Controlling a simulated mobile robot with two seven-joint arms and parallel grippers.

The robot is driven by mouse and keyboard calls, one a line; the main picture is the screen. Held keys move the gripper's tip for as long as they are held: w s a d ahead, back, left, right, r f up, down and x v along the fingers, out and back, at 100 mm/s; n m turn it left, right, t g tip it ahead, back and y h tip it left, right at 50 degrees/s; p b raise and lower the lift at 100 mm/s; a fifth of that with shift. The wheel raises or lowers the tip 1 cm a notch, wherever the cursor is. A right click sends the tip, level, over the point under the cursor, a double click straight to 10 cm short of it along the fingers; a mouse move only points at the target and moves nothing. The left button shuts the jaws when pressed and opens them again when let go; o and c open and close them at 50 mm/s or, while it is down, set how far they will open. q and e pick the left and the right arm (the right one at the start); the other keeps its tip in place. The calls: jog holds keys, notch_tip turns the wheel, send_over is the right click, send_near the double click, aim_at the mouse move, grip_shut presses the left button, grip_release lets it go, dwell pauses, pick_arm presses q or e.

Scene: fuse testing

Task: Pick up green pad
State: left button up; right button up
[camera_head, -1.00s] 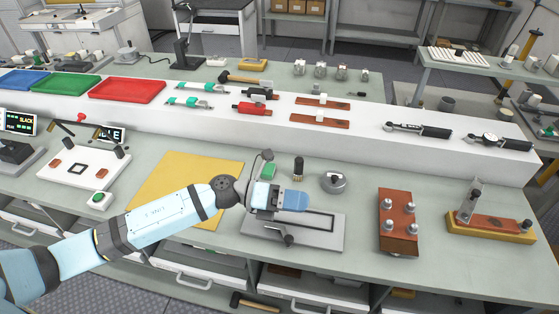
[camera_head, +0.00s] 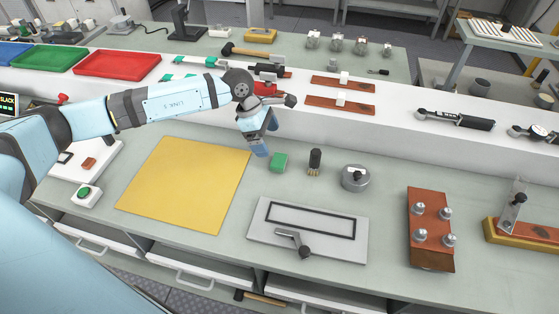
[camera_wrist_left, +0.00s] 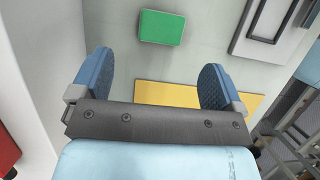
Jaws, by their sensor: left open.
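The green pad (camera_head: 279,162) is a small green block lying on the grey-green bench top, between the yellow mat and a small black brush-like piece. In the left wrist view the green pad (camera_wrist_left: 162,27) lies ahead of the fingers, a little beyond the gap between them. My left gripper (camera_head: 261,150) is just left of the pad and above the bench, pointing down. In the wrist view my left gripper's blue fingers (camera_wrist_left: 157,80) are wide apart with nothing between them. My right gripper is not in view.
The yellow mat (camera_head: 190,182) lies left of the pad. The black brush-like piece (camera_head: 314,162) and a round metal part (camera_head: 355,178) stand to its right. A grey plate with a black frame (camera_head: 310,232) lies in front. A raised white shelf (camera_head: 395,117) runs behind.

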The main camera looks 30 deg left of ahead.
aim_at(278, 160)
pick_arm(q)
jog(key=x, duration=0.3)
jog(key=shift+p+x, duration=0.5)
jog(key=shift+x, duration=2.05)
jog(key=shift+s, duration=0.15)
jog(key=c, duration=1)
